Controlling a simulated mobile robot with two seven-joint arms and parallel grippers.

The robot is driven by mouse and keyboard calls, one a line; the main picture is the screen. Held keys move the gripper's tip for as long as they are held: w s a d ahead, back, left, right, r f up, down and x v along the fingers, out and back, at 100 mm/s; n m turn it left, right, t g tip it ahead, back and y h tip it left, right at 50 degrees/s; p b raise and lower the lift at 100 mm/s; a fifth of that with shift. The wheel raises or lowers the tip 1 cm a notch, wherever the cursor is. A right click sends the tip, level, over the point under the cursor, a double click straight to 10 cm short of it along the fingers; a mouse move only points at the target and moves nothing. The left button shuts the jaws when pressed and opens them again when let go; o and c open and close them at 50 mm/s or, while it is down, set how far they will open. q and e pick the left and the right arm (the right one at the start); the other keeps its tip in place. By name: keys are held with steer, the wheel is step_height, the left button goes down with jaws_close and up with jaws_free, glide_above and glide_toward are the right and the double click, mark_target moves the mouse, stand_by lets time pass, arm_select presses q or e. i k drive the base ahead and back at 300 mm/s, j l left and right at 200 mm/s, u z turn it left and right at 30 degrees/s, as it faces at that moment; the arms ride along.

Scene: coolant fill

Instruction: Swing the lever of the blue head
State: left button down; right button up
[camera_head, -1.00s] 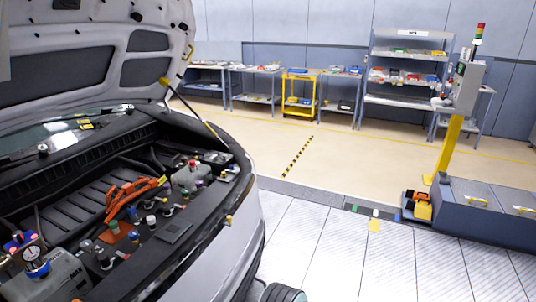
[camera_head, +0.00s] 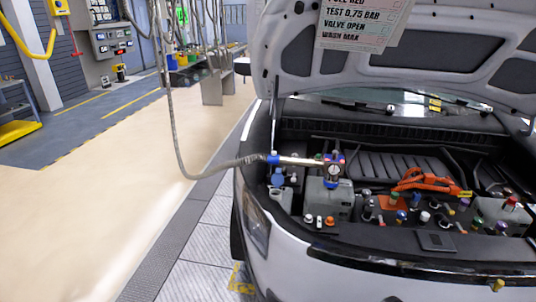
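A head with blue and red parts and a round gauge (camera_head: 333,170) sits on top of a grey tank (camera_head: 327,203) at the left of the engine bay. A silver tube (camera_head: 300,161) runs left from it to a blue collar (camera_head: 272,159) at the end of a grey hose (camera_head: 215,169). A separate blue round part (camera_head: 278,180) stands just below the collar. I cannot pick out the lever at this size. Neither of my grippers is in view.
The raised hood (camera_head: 420,60) hangs over the bay, with a hanging sign (camera_head: 362,22) at its front. The grey hose droops from overhead, left of the car. An orange part (camera_head: 425,183) lies in the bay. The beige floor (camera_head: 90,220) at left is clear.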

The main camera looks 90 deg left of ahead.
mark_target(334, 153)
steer(key=u, duration=1.85)
